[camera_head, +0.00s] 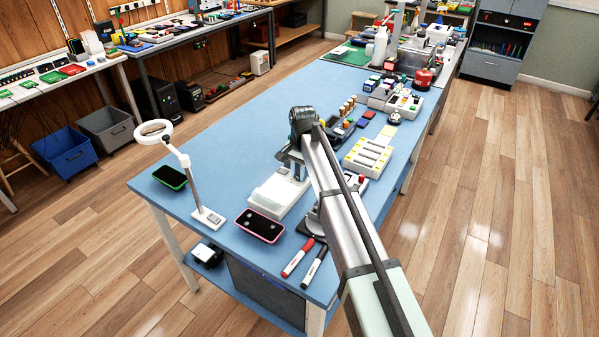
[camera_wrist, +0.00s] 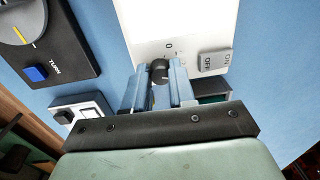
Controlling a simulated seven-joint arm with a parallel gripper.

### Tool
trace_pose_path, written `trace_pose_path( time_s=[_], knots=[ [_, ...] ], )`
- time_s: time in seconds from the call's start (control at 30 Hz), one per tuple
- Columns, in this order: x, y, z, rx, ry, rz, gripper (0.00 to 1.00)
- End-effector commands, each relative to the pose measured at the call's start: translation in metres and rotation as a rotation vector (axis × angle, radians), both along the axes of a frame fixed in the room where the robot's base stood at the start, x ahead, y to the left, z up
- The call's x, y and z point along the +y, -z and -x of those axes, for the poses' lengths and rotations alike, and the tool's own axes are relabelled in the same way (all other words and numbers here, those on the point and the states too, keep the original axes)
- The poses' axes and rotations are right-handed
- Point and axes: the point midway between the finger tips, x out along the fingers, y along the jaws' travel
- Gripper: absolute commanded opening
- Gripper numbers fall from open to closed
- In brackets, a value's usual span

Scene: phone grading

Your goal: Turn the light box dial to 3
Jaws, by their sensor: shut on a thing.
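The light box (camera_head: 275,198) is a white box with a bright top, on the blue table in front of my arm. In the wrist view its white panel (camera_wrist: 183,48) carries a "0" mark and a grey ON/OFF switch (camera_wrist: 213,62). The small black round dial (camera_wrist: 159,70) sits just below the "0". My gripper (camera_wrist: 158,84) has its two fingers on either side of the dial and is shut on it. The fingers hide part of the dial and any other numbers, so I cannot tell its setting. In the head view the arm hides the dial.
A pink-edged phone (camera_head: 259,226) and a green-edged phone (camera_head: 169,177) lie near a ring lamp (camera_head: 153,132). A red marker (camera_head: 297,258) and a black marker (camera_head: 314,267) lie at the near edge. A black unit marked TURN (camera_wrist: 62,50) stands left of the dial.

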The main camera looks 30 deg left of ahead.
Motion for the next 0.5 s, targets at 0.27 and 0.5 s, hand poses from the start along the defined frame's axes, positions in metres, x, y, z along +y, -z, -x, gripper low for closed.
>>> trace_pose_path(
  time_s=[0.27, 0.5],
  knots=[
    [0.0008, -0.0008, -0.0011, -0.004, 0.131, -0.002, 0.00],
    [0.0008, -0.0009, -0.0013, -0.005, 0.176, -0.002, 0.00]
  ],
)
